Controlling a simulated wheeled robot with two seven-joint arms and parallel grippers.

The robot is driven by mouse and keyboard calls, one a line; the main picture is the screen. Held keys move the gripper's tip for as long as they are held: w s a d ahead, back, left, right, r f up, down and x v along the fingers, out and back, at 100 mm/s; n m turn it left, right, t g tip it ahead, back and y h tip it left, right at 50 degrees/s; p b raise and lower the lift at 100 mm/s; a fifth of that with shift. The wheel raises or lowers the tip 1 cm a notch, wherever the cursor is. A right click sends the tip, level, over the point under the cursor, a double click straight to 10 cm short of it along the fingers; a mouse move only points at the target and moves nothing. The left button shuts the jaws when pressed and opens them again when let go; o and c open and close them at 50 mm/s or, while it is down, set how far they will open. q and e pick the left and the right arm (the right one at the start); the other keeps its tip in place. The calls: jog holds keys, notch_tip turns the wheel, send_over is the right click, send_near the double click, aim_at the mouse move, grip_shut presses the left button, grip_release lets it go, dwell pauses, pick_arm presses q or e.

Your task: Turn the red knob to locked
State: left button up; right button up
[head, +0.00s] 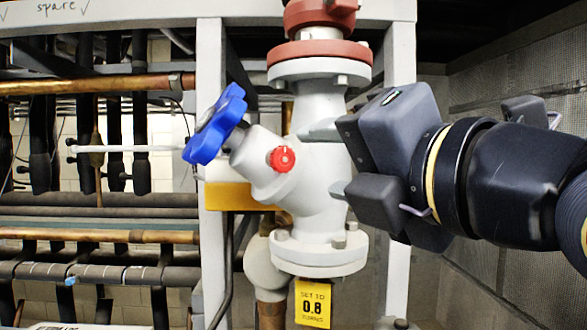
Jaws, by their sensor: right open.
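The small red knob (283,159) sits on the side of a pale grey valve body (322,200), near the middle of the head view. Its markings are too small to read. My right gripper (325,160) comes in from the right with its fingers spread apart, one higher and one lower, against the view of the valve body. It is open and empty, just right of the red knob and apart from it. My left gripper is not in view.
A blue handwheel (214,124) angles out to the left of the valve. Copper pipes (95,85) and dark hoses fill the left. Grey rack posts (211,180) stand behind the valve.

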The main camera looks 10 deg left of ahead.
aim_at(286, 159)
jog(key=p+x, duration=0.2)
jog(key=x, duration=0.5)
jog(key=shift+w+a, duration=0.15)
jog(key=shift+a, duration=0.05)
jog(key=c, duration=1)
